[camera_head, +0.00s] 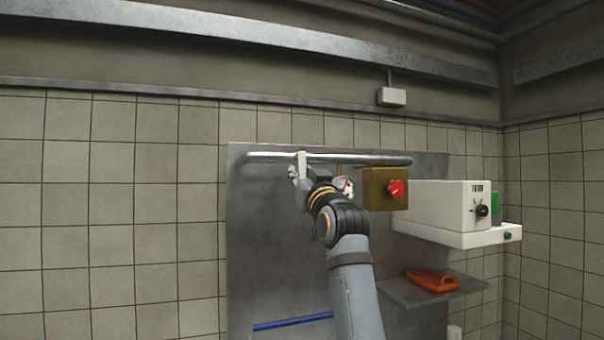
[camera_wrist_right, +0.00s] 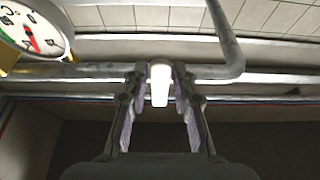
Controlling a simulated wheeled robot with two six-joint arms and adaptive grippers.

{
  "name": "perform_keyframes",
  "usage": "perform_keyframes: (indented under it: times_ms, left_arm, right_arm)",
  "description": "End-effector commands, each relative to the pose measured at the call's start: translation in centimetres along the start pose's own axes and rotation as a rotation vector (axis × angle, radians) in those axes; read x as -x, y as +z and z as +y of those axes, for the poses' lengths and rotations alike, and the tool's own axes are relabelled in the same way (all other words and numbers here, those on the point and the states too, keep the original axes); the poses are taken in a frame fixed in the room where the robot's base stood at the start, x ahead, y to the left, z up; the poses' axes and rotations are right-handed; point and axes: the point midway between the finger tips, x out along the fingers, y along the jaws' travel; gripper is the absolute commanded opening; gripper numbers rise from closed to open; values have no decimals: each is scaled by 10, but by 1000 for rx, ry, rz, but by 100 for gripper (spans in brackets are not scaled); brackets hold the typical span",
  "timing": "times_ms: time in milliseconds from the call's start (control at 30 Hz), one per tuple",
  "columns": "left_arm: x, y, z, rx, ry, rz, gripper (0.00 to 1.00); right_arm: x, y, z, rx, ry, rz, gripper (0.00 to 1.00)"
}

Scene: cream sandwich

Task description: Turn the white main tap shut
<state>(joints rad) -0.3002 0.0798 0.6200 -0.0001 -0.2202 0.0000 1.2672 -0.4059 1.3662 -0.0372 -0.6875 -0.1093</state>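The white main tap (camera_head: 302,163) sits on the horizontal metal pipe near its left end, its white handle upright in the head view. My right gripper (camera_head: 308,176) is at the tap, and its arm hides part of what is behind. In the right wrist view the white handle (camera_wrist_right: 160,83) stands between the fingertips of my right gripper (camera_wrist_right: 160,75), one finger on each side. The gaps at the tips are very thin, and I cannot tell whether the fingers press on it. My left gripper is not in view.
The pipe (camera_head: 385,160) runs along a grey metal panel (camera_head: 255,250). A round gauge (camera_head: 346,187) and a brass-coloured box with a red knob (camera_head: 396,189) are right of the gripper. Further right are a white machine (camera_head: 440,206) and a shelf (camera_head: 405,294) with an orange object (camera_head: 432,280).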

Motion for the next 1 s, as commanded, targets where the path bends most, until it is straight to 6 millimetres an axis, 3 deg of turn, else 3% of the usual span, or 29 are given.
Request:
perform_keyframes:
  times_ms: [33, 167, 667, 1000]
  left_arm:
    - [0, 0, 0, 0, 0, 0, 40]
    - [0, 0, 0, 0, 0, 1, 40]
    - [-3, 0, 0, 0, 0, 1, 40]
    - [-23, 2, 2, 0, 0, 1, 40]
  right_arm:
    - [0, 0, 0, 0, 0, 0, 15]
    - [0, 0, 0, 0, 0, 0, 0]
    - [0, 0, 1, 18, -8, 0, 0]
    - [1, 0, 9, 195, -79, 2, 0]
